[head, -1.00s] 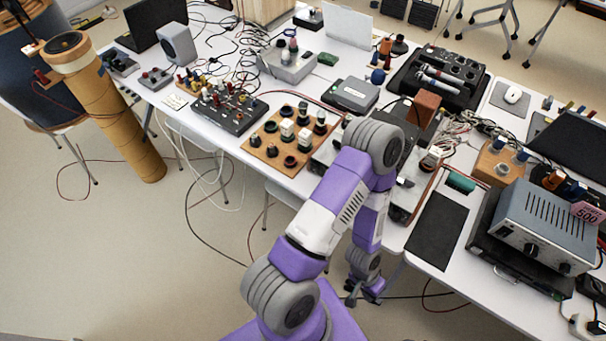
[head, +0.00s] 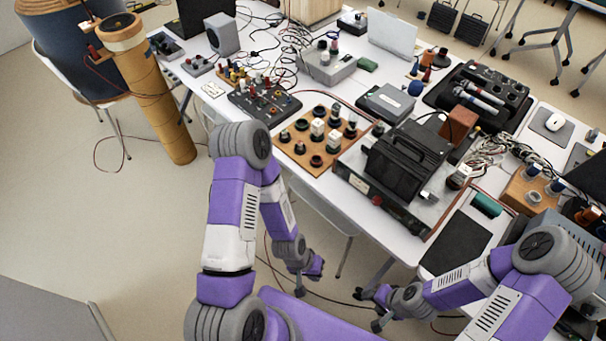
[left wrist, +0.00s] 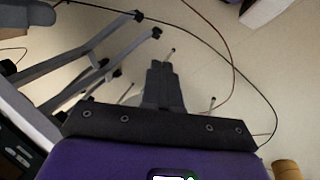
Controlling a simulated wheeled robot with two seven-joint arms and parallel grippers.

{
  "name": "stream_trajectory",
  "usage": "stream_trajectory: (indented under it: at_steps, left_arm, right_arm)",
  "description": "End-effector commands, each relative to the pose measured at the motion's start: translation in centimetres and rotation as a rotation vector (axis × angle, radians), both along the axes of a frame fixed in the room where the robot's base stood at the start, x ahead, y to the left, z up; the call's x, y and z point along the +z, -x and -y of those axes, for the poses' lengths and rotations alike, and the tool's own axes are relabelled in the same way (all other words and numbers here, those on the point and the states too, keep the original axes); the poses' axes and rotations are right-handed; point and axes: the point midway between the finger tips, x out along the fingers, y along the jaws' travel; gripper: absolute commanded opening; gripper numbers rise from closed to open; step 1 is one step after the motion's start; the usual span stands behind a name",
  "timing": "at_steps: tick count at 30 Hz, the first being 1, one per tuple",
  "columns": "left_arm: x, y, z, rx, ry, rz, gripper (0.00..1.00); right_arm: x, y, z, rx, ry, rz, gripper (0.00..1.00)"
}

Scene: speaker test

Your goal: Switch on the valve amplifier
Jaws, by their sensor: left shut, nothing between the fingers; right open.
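A low wide chassis with a dark front panel (head: 378,203) and a black handled box (head: 408,158) on it stands at the table's front edge. A blue-grey box (head: 570,228) stands at the right, largely hidden by my right arm. I cannot tell for sure which is the valve amplifier, and no power switch can be made out. My left gripper (head: 310,279) hangs below table height, apart from everything; its fingers are together and empty in the left wrist view (left wrist: 162,75). My right gripper (head: 367,309) is open and empty, also low in front of the table.
A wooden board with valves and sockets (head: 316,166) lies left of the chassis. A black mat (head: 456,243) lies right of it. Loose wires (head: 487,158) crowd the table. A tall cardboard coil (head: 150,95) stands at the left. Cables trail over the floor, which is otherwise open at left.

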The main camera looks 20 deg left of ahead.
Motion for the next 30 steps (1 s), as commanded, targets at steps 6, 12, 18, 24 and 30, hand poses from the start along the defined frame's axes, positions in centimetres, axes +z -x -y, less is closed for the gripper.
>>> stream_trajectory:
  at_steps: [6, 12, 18, 24, 30]
  left_arm:
    - [0.0, 0.0, 0.0, -0.001, 0.001, 0.001, 0.0]
    - [-0.1, -0.2, 0.0, 0.008, 0.007, 0.008, 0.0]
    - [-1.5, -3.8, 0.0, 0.149, 0.121, 0.15, 0.0]
    - [-0.2, -11.1, -1.6, 0.468, 0.426, 0.458, 0.0]
    - [4.9, -15.3, -6.3, 0.741, 0.77, 0.756, 0.0]
  right_arm:
    - [0.0, 0.0, 0.0, -0.001, 0.001, -0.001, 0.46]
    - [-0.1, 0.0, 0.0, -0.001, 0.001, -0.001, 0.46]
    - [-1.0, 0.0, 0.0, -0.001, 0.0, 0.0, 0.46]
    - [-2.5, 0.0, 0.0, -0.001, 0.0, 0.0, 0.46]
    - [-3.6, 0.0, 0.0, -0.001, 0.0, 0.0, 0.46]
